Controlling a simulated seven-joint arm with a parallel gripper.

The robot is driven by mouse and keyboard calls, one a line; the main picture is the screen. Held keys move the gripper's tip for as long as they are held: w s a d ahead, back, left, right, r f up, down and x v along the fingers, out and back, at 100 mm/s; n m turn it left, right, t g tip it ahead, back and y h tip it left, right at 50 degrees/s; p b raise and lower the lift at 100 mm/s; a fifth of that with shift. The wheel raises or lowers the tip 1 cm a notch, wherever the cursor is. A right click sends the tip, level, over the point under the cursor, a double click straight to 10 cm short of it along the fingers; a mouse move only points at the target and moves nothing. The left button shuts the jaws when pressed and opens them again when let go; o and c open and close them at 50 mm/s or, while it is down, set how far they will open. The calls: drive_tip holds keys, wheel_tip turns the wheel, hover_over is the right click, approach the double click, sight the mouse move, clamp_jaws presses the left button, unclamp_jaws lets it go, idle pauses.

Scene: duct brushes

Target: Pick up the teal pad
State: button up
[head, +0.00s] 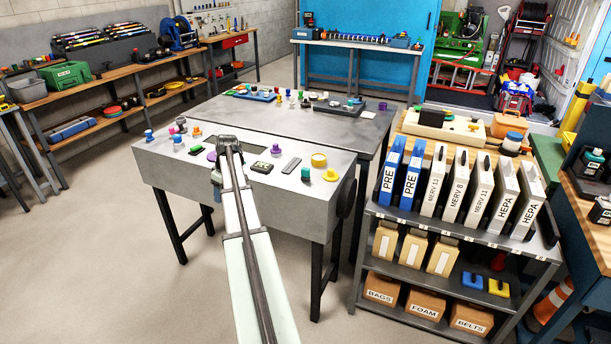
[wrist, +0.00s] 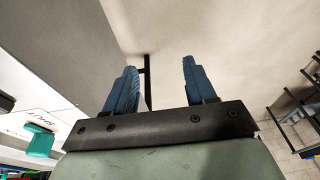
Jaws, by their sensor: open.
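A teal, pad-like piece (wrist: 40,141) shows at the left edge of the wrist view, on a white surface beside printed lettering. Bare floor lies beyond the fingers. In the head view my gripper (head: 216,184) is at the bench's front edge, partly hidden by my arm.
A grey table (head: 325,130) with trays adjoins behind. A shelf of labelled filters (head: 455,185) stands close on the right. Floor is clear at front left.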

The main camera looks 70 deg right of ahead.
drive_tip(key=shift+t+h, duration=0.3)
drive_tip(key=shift+t, duration=0.1)
drive_tip(key=s+d+r, duration=0.2)
drive_tip(key=d+r, duration=0.1)
drive_tip(key=s+d+r, duration=0.3)
drive_tip(key=d, duration=0.1)
drive_tip(key=s+d+r, duration=0.2)
drive_tip(key=d+r, duration=0.1)
drive_tip(key=shift+s+d+r, duration=0.15)
drive_tip(key=shift+s+r, duration=0.2)
drive_tip(key=shift+r, duration=0.05)
drive_tip(key=s+d+r, duration=0.4)
drive_tip(key=s+d, duration=0.1)
drive_tip(key=s, duration=0.5)
drive_tip(key=t, duration=0.1)
approach(307, 169)
drive_tip(key=x, duration=1.1)
drive_tip(key=shift+w+d+f, duration=0.15)
drive_tip(key=shift+f, duration=0.05)
clamp_jaws()
